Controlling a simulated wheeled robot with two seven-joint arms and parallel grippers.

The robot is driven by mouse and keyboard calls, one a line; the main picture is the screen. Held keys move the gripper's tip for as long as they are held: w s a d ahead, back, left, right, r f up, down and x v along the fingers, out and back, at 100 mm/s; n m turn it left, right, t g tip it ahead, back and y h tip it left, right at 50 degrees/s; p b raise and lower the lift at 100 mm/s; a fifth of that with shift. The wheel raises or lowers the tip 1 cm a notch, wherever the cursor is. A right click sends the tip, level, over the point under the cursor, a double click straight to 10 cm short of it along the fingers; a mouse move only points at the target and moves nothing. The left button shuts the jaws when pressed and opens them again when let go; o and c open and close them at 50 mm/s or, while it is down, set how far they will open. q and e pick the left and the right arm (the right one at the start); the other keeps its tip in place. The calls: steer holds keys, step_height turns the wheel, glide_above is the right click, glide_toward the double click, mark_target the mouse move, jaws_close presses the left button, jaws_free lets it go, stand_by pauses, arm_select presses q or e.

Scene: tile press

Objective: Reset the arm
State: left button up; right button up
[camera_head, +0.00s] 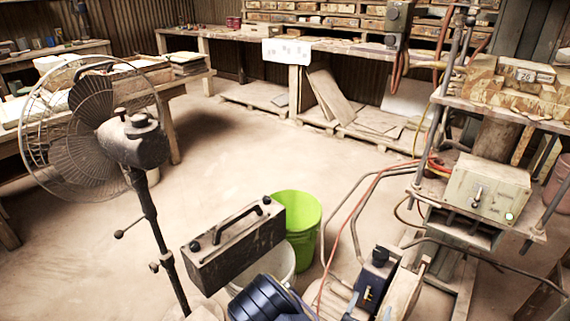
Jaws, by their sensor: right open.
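A dark blue and black blocky part that looks like my right gripper (376,274) shows at the bottom, right of centre, beside a beige panel. It looks open, with nothing seen held in it. Its fingertips are hard to make out against the clutter. A dark blue ribbed cylinder (265,299) is cut off by the bottom edge; I cannot tell whether it is part of me. My left gripper is not in view.
A pedestal fan (134,140) stands at left. A black box with a handle (236,246) is near a lime-green bucket (297,215). A rack with a cream control box (486,187) and hoses crowds the right. Open floor (237,142) lies before the back workbench (225,34).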

steer(key=s+d+r+m+g+h, duration=0.5)
steer(key=s+d+r+m+g, duration=0.35)
steer(key=m+g, duration=0.55)
steer(key=s+d+m+g+y, duration=0.2)
steer(key=s+m+g+y, duration=0.2)
steer(key=s+m, duration=0.35)
steer(key=s+a+r+m+t+y, duration=0.5)
steer(key=a+r+m+t+y, duration=0.4)
steer(key=a+r+y, duration=0.4)
step_height(320, 180, up, 18)
steer(key=d+g+p, duration=0.1)
steer(key=p, duration=1.6)
steer(key=shift+f+m+y, duration=0.2)
steer(key=shift+m+y, duration=0.1)
steer(key=shift+m, duration=0.15)
steer(key=shift+s+d, duration=0.1)
steer(key=shift+d, duration=0.05)
steer(key=shift+c, duration=0.4)
